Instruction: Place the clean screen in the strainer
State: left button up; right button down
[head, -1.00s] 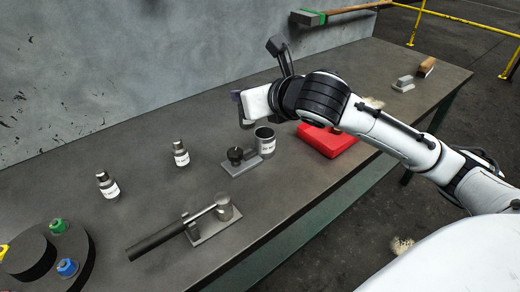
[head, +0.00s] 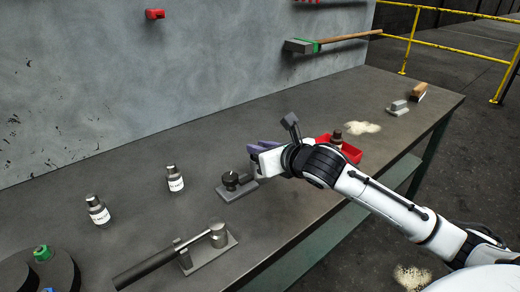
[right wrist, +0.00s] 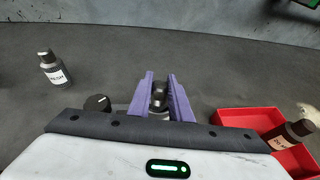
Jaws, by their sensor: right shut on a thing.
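My right gripper (head: 262,155) is low over the workbench, beside a small fixture with a black knob (head: 230,179). In the right wrist view its purple fingers (right wrist: 162,98) are shut on a small grey metal piece (right wrist: 158,94). I cannot tell from its visible part whether this is the clean screen. The labelled grey metal cup seen earlier beside the knob is hidden behind the gripper in the head view. No part is clearly recognisable as the strainer. My left gripper is not in view.
A red tray (right wrist: 246,117) and a dark bottle (right wrist: 290,134) are right of the gripper. Two labelled bottles (head: 174,178) (head: 97,210) stand left. A long-handled metal fixture (head: 190,251) lies in front. The wall (head: 150,90) rises behind the bench.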

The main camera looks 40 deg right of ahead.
jog(key=c, duration=1.6)
grip_release()
jog(key=shift+s+r, duration=0.2)
jog(key=v, duration=1.1)
jog(key=shift+s, duration=0.3)
